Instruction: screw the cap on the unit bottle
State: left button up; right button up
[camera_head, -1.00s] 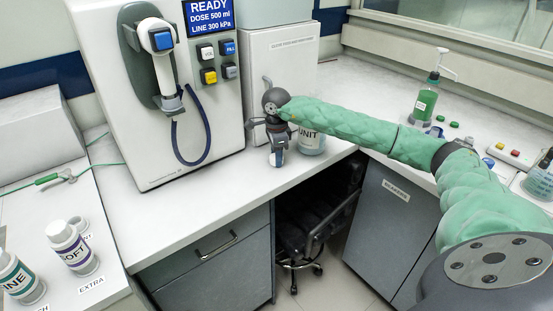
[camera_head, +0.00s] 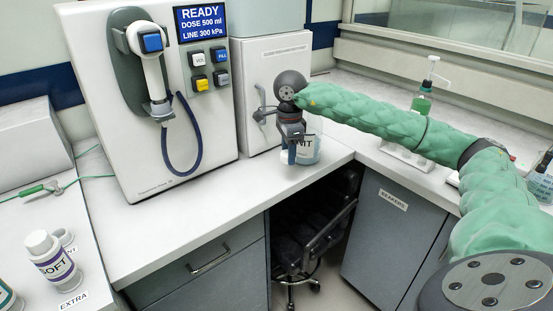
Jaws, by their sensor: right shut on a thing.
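The unit bottle (camera_head: 311,150), clear with a white label reading partly "NIT", stands upright on the white counter near its inner corner. My right gripper (camera_head: 289,154) points down just in front of the bottle and overlaps its left side and top in the picture. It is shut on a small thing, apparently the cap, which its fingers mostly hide. I cannot tell whether the cap touches the bottle, and the bottle's mouth is hidden behind my gripper and green-sleeved arm. My left gripper is out of view.
A dispensing machine (camera_head: 110,120) with a hose and a "READY" screen (camera_head: 203,22) stands left of the bottle. A "SOFT" bottle (camera_head: 53,260) stands at lower left. A green pump bottle (camera_head: 421,103) is at the right. The counter before the machine is clear.

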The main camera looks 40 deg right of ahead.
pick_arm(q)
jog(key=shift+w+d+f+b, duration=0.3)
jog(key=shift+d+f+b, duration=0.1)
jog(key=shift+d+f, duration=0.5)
pick_arm(e)
jog(key=shift+s+d+r, duration=0.15)
jog(key=shift+s+r, duration=0.25)
jog(key=shift+s, duration=0.25)
jog(key=shift+s+d+r, duration=0.1)
jog(key=shift+s+r, duration=0.35)
jog(key=shift+s, duration=0.25)
jog(key=shift+s+d+r, duration=0.15)
jog(key=shift+s+r, duration=0.25)
jog(key=shift+s, duration=0.25)
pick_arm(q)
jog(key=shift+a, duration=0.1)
